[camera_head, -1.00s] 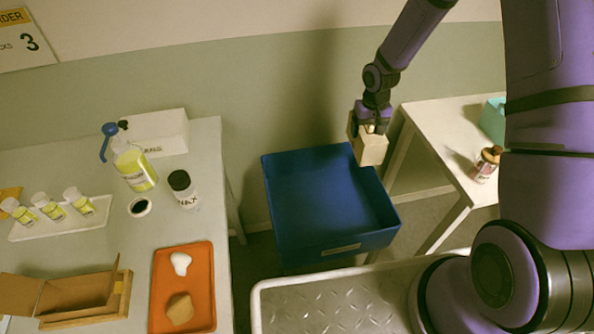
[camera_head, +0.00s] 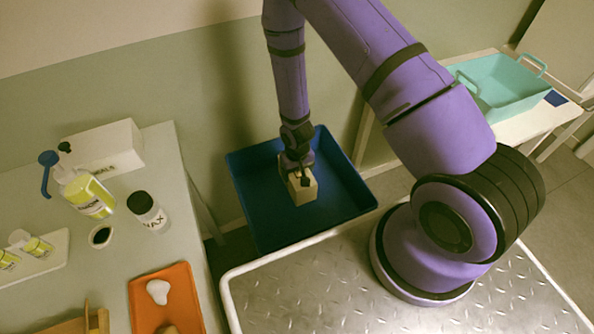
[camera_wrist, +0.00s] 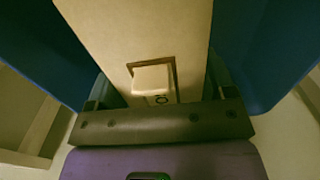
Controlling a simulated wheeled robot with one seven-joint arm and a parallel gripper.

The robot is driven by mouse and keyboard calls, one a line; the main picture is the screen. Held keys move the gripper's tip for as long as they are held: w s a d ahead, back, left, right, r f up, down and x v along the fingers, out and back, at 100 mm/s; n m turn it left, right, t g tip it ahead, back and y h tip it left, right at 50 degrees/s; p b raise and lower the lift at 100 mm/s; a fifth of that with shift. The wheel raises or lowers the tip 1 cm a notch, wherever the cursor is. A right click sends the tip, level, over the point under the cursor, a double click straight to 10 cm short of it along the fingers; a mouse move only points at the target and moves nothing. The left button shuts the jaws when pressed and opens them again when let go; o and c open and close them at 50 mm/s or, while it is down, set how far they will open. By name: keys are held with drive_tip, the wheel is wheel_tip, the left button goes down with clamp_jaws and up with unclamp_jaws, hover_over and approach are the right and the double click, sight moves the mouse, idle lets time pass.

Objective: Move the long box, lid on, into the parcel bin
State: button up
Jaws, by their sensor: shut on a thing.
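The long box (camera_head: 303,190) is tan cardboard, its near end facing the head camera. My gripper (camera_head: 298,172) is shut on it and holds it over the inside of the blue parcel bin (camera_head: 258,217). In the wrist view the box (camera_wrist: 140,30) runs away from my gripper (camera_wrist: 155,102), with a small tab or label set in a cut-out near the jaws. The blue bin walls (camera_wrist: 262,50) show on both sides of it. I cannot tell whether the box touches the bin floor. The lid cannot be made out separately.
Left table holds a white box (camera_head: 105,148), a pump bottle (camera_head: 85,192), a wax jar (camera_head: 148,211), a dark-topped cup (camera_head: 100,236) and an orange tray (camera_head: 165,300). A teal basket (camera_head: 500,88) stands on the right table. My ridged metal base deck lies in front of the bin.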

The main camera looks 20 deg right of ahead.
idle(0.3)
drive_tip(key=shift+s+f, duration=0.1)
drive_tip(key=shift+f, duration=4.3)
drive_tip(key=shift+f, duration=0.6)
drive_tip(key=o, duration=0.9)
drive_tip(key=shift+r, duration=0.1)
drive_tip(key=shift+r, duration=4.45)
